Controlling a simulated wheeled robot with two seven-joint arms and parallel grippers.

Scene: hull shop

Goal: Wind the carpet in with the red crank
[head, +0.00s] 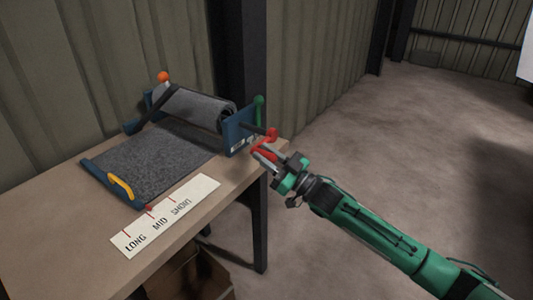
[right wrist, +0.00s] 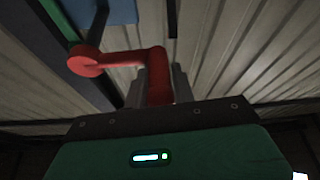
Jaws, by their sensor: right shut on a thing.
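A grey carpet (head: 150,158) lies unrolled on the table, its far end wound on a roll (head: 195,105) in a blue stand (head: 238,132). Its loose end has a blue bar (head: 100,182) with a yellow handle (head: 122,186). The red crank (head: 270,134) sits at the right side of the stand on a dark shaft. My right gripper (head: 268,154) is shut on the crank's grip. In the right wrist view, the red crank (right wrist: 120,60) runs across and bends down between the fingers (right wrist: 158,85). My left gripper is not in view.
A white strip (head: 165,215) marked LONG, MID and SHORT lies on the table (head: 60,220) before the carpet. A cardboard box (head: 205,275) is under the table. A dark post (head: 238,50) stands behind; floor at right is clear.

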